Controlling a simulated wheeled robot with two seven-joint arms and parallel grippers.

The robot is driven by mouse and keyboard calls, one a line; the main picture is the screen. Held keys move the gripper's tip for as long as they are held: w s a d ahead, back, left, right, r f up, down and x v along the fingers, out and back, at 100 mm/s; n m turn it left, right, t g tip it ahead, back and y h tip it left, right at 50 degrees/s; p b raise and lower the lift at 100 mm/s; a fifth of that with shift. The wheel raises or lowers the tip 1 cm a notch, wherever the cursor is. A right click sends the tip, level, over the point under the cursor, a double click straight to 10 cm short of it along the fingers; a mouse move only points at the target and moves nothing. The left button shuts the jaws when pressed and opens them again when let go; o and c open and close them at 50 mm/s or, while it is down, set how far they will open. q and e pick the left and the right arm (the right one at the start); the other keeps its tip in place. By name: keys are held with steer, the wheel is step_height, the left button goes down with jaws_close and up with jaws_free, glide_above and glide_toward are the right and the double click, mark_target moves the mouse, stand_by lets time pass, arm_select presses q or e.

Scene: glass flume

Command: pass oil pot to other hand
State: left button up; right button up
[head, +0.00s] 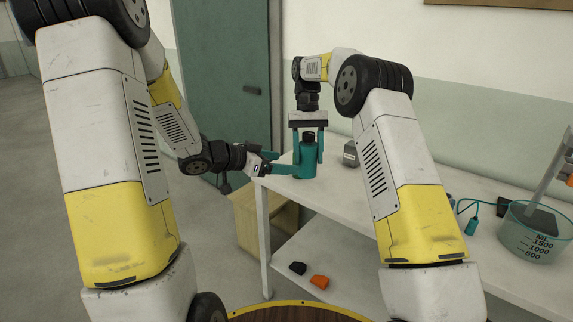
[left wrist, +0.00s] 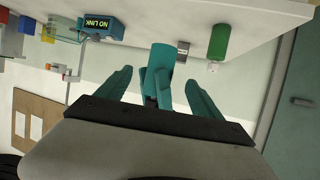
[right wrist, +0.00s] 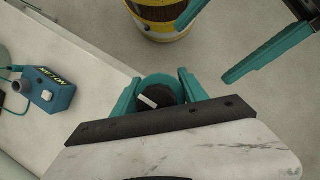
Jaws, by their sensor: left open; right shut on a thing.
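The oil pot (head: 307,160) is a teal cylinder with a black cap, upright at the far left end of the white table. My right gripper (head: 309,148) comes down from above and is shut on it, one finger on each side. In the right wrist view the black cap (right wrist: 158,98) shows between the fingers. My left gripper (head: 291,164) is open and level, pointing at the pot from the left. In the right wrist view its fingertips (right wrist: 202,52) are apart from the pot. The left wrist view shows the pot (left wrist: 161,58) ahead, between the open fingers. Whether its base touches the table is unclear.
The white table (head: 410,205) runs right, with a grey block (head: 350,153) near the pot and a clear beaker (head: 540,238) far right. Black (head: 297,268) and orange (head: 319,282) pieces lie on the lower shelf. A blue box (right wrist: 48,92) stands on the table.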

mark_target(309, 165)
arm_select(q)
steer(key=x, duration=1.1)
steer(key=shift+d, duration=0.25)
steer(key=shift+s, duration=0.1)
steer(key=c, duration=1.5)
steer(key=shift+c, duration=0.7)
arm_select(e)
steer(key=o, duration=1.6)
steer(key=shift+o, duration=0.2)
